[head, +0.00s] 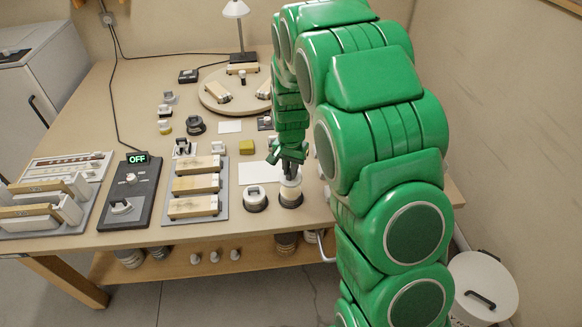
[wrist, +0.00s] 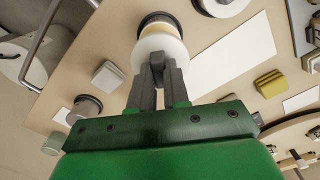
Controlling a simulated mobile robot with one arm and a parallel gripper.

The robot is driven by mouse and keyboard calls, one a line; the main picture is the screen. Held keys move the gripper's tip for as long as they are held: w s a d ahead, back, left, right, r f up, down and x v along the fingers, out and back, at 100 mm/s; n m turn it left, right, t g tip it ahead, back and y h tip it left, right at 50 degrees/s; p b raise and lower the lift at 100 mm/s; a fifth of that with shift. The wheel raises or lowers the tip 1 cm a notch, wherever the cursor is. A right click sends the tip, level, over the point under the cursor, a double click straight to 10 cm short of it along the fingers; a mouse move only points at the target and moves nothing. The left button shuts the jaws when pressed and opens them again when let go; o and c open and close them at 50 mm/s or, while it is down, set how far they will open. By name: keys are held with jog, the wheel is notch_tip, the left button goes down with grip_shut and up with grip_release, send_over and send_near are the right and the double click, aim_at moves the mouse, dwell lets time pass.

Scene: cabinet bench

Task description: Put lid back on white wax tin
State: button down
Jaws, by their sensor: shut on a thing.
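My gripper (head: 291,170) is at the front right of the bench, pointing down. In the wrist view its fingers (wrist: 158,78) are shut on the grey handle of a round white lid (wrist: 166,44). In the head view the lid (head: 290,183) is over a round tin (head: 291,199) with a dark base. The dark rim (wrist: 157,19) shows beyond the lid in the wrist view. The lid looks roughly centred and level. I cannot tell whether it is touching the tin or slightly above it, since the lid and fingers hide the contact.
Another round container with a light lid (head: 255,196) stands just to the left. A white card (head: 259,171) lies behind it. A tray with wooden bars (head: 195,187) and a black box reading OFF (head: 130,190) are farther left. The front table edge is close.

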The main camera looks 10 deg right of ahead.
jog(key=shift+f, duration=2.95)
jog(key=shift+f, duration=0.2)
jog(key=c, duration=0.5)
grip_release()
jog(key=shift+c, duration=0.2)
jog(key=shift+r, duration=0.15)
jog(key=shift+r, duration=3.35)
grip_shut()
